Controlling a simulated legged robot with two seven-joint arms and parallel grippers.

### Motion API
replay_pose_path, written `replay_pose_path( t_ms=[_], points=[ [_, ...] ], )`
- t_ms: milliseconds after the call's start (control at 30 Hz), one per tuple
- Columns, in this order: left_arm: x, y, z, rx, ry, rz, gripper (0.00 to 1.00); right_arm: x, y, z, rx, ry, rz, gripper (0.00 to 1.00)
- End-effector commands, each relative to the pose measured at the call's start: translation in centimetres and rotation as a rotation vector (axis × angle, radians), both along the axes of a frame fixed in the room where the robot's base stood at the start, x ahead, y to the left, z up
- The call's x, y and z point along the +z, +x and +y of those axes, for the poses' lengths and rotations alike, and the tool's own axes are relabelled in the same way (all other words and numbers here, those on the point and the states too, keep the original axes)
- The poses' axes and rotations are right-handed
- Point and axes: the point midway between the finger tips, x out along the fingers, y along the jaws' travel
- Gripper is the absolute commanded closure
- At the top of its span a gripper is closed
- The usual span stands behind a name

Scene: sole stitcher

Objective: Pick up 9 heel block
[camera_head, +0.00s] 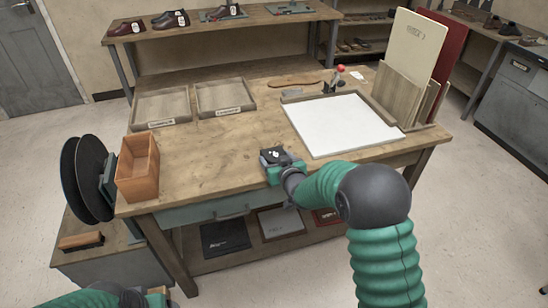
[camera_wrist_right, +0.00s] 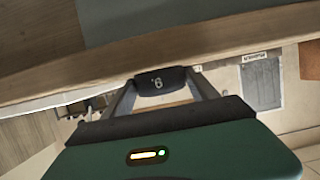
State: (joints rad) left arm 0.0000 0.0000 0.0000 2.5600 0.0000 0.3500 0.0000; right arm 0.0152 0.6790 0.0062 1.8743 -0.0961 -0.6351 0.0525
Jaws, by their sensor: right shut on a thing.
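The heel block is a dark block with a pale 9 on it; it shows in the right wrist view (camera_wrist_right: 161,82) between the two fingers. My right gripper (camera_wrist_right: 163,88) is shut on it. In the head view the right gripper (camera_head: 278,158) is at the front edge of the wooden workbench (camera_head: 215,150), with the dark block (camera_head: 270,155) at its tip. I cannot tell whether the block touches the bench. Part of my left arm shows at the bottom left of the head view; its fingers are not clear.
An orange-brown box (camera_head: 138,175) stands at the bench's left front corner. Two shallow wooden trays (camera_head: 192,102) lie at the back left. A white board (camera_head: 340,124) lies to the right, beside upright panels (camera_head: 412,55). The bench middle is clear.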

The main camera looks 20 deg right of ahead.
Motion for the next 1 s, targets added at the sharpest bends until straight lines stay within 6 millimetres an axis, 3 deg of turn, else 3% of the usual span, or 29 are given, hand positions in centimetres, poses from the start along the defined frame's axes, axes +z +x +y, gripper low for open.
replay_pose_path(
  t_ms=[367, 1000],
  points=[
    [0.3, 0.0, 0.0, 0.0, 0.0, 0.0, 0.22, 0.4, 0.0, 0.0, -0.001, 0.0, -0.002, 0.59],
    [4.6, 0.0, 0.0, 0.0, 0.0, 0.0, 0.22, 6.6, 0.0, 0.0, 0.0, 0.0, -0.002, 0.59]
  ],
)
